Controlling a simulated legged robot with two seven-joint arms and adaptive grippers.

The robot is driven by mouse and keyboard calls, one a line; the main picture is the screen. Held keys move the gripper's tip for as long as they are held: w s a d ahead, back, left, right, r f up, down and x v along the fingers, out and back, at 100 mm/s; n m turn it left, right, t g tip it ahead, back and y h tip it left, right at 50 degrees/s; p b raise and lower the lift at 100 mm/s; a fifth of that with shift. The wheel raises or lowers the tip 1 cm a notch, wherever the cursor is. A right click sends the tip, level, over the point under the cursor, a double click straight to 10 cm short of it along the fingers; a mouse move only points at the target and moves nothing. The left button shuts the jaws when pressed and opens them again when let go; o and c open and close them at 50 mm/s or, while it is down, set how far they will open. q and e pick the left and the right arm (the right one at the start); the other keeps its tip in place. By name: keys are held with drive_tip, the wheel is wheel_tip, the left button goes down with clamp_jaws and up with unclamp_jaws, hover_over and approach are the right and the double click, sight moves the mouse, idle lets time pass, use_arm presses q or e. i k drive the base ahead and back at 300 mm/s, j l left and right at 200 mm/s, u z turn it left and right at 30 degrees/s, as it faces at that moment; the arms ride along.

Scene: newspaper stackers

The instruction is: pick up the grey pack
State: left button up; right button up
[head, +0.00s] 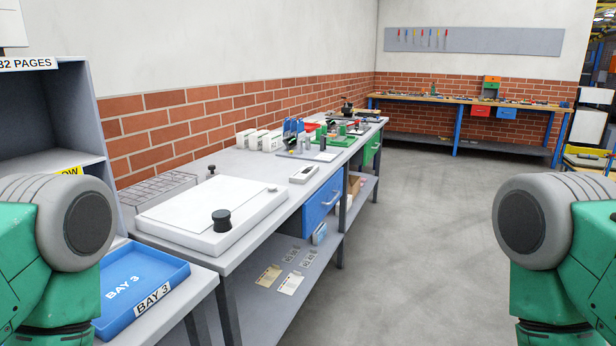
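I cannot make out with certainty which thing is the grey pack. A small pale, flat box with a dark mark on top (303,174) lies on the long grey workbench (262,165), but I cannot tell if it is the pack. Several white boxes (258,140) stand further back on the same bench against the wall. Only the green and grey links of my two arms show at the left and right edges. Neither gripper is in view.
A white plate with dark knobs (205,215) sits on the near bench. A blue BAY 3 tray (178,262) is front left beside a grey shelf unit (45,115). Cards lie on the lower shelf (255,305). The floor (430,240) is clear toward a far bench (455,100).

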sight(303, 175)
drive_tip(key=i+l+z, duration=0.25)
drive_tip(key=i, duration=0.45)
drive_tip(key=i+l+z, duration=0.2)
drive_tip(key=i, duration=0.55)
drive_tip(key=i+l+z, duration=0.1)
drive_tip(key=i+z, duration=0.15)
drive_tip(key=i, duration=0.5)
drive_tip(key=i+u, duration=0.4)
drive_tip(key=i+l+u, duration=0.2)
drive_tip(key=u, duration=0.2)
drive_tip(key=i+l+u, duration=0.2)
drive_tip(key=u, duration=0.15)
drive_tip(key=i+l+u, duration=0.4)
drive_tip(key=k+j, duration=0.1)
